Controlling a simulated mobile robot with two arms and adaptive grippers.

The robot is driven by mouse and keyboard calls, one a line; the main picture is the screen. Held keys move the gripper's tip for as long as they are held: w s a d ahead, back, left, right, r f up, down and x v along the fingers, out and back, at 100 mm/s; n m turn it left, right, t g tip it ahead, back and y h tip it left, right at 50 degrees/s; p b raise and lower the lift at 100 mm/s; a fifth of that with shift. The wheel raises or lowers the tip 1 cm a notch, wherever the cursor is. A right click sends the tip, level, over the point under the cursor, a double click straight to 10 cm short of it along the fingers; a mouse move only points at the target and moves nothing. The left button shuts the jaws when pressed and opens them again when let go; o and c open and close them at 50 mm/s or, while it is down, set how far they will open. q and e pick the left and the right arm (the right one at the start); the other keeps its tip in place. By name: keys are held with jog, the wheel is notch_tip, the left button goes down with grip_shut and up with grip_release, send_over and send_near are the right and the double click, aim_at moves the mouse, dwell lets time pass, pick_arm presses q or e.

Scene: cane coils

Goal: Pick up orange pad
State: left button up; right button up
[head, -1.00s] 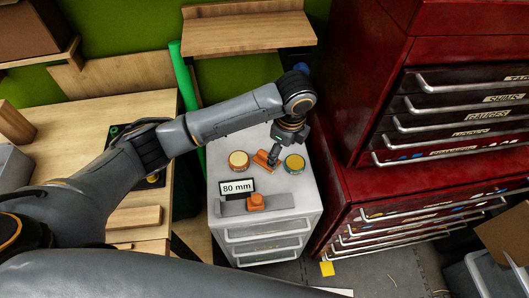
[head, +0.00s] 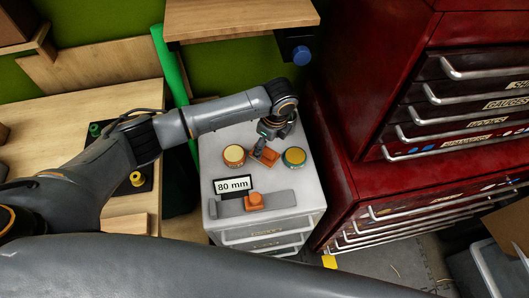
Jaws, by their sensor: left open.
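An orange pad (head: 267,156) lies tilted in the picture on top of the white drawer cabinet, between two round tins. My left gripper (head: 260,149) reaches in from above and is open at the pad's upper left side. It hides part of the pad, and I cannot tell whether the fingers touch it. A second orange piece, a small block (head: 254,202), sits on a grey bar nearer the front. My right gripper is not in view.
A yellow-topped tin (head: 234,156) stands left of the pad and a green tin (head: 294,157) right of it. An "80 mm" sign (head: 232,184) stands in front. A red tool chest (head: 345,150) rises close on the right; a wooden shelf (head: 240,18) is behind.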

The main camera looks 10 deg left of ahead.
aim_at(265, 149)
pick_arm(q)
jog(key=f, duration=0.3)
jog(key=shift+a+f, duration=0.35)
jog(key=shift+f, duration=0.5)
jog(key=c, duration=1)
jog(key=shift+c, duration=1.4)
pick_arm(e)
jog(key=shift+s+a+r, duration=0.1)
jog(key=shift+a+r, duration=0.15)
